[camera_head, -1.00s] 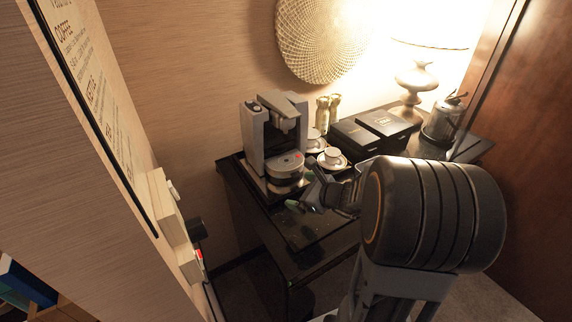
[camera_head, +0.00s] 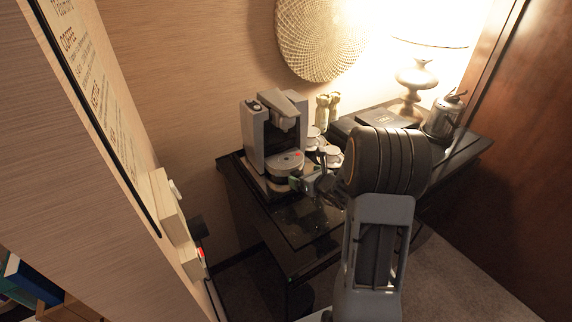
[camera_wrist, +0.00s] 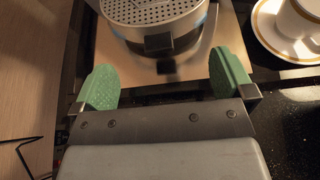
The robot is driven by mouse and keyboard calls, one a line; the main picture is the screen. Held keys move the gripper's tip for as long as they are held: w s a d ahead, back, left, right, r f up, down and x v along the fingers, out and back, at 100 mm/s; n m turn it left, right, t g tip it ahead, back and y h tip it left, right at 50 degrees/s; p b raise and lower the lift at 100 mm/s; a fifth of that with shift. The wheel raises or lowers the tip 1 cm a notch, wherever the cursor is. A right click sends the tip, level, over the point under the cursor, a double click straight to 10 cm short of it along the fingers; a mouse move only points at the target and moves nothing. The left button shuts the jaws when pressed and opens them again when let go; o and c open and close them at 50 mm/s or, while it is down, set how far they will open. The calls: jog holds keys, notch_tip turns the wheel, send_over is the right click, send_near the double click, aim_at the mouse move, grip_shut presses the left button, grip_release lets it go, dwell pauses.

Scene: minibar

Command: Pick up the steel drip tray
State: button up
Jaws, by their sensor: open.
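The steel drip tray (camera_wrist: 158,20) is round and silver with a perforated top and a black tab at its front. It sits at the front of the coffee machine (camera_head: 272,128), and its top edge is cut off in the wrist view. In the head view the drip tray (camera_head: 285,172) shows as a grey round part below the spout. My gripper (camera_wrist: 166,80) is open, with green pads spread to the left and right, just in front of the tray. The pads are apart from the tray and nothing is between them but the black tab's near end.
A white cup on a gold-rimmed saucer (camera_wrist: 268,36) stands close to the right pad. A dark box (camera_head: 362,118), a lamp (camera_head: 415,80) and a metal kettle (camera_head: 443,118) stand behind. The dark glossy counter (camera_head: 300,222) is clear in front of the machine.

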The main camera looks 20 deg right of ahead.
aim_at(296, 172)
jog(key=shift+p+x, duration=0.85)
jog(key=shift+x, duration=1.85)
jog(key=shift+c, duration=0.4)
jog(key=shift+s+r, duration=0.15)
jog(key=c, duration=1.6)
jog(key=shift+r, duration=0.1)
jog(key=shift+c, duration=0.8)
